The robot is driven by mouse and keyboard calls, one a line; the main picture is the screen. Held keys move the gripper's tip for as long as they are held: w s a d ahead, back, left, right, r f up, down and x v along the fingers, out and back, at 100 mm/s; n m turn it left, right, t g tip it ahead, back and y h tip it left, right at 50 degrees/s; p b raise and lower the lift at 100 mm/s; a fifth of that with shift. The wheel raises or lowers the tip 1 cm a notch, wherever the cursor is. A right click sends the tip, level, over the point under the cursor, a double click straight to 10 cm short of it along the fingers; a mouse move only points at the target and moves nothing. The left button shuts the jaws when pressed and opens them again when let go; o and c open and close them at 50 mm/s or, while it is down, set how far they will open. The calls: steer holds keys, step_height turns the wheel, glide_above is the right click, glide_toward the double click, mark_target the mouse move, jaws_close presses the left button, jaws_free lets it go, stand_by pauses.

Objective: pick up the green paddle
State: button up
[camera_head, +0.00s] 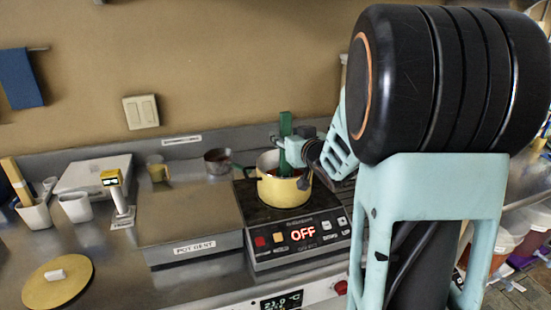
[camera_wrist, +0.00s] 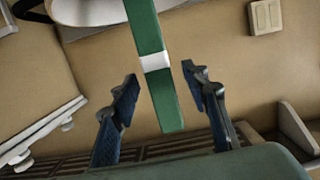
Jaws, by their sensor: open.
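The green paddle (camera_head: 285,124) stands upright in the yellow pot (camera_head: 285,190), with its upper part rising above the rim. In the wrist view the paddle (camera_wrist: 147,32) is a flat green bar with a white band, running from the top edge down between my fingers. My gripper (camera_wrist: 160,77) is open, with a finger on each side of the paddle and visible gaps on both sides. In the head view my gripper (camera_head: 299,155) is over the pot, beside the paddle. The paddle's lower end is hidden in the pot.
A white scoop-like container (camera_head: 76,208) and a round yellow board (camera_head: 58,282) are further left. The wall is close behind.

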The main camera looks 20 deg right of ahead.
steer(key=shift+w+f, duration=0.1)
steer(key=shift+w, duration=0.55)
jaws_close()
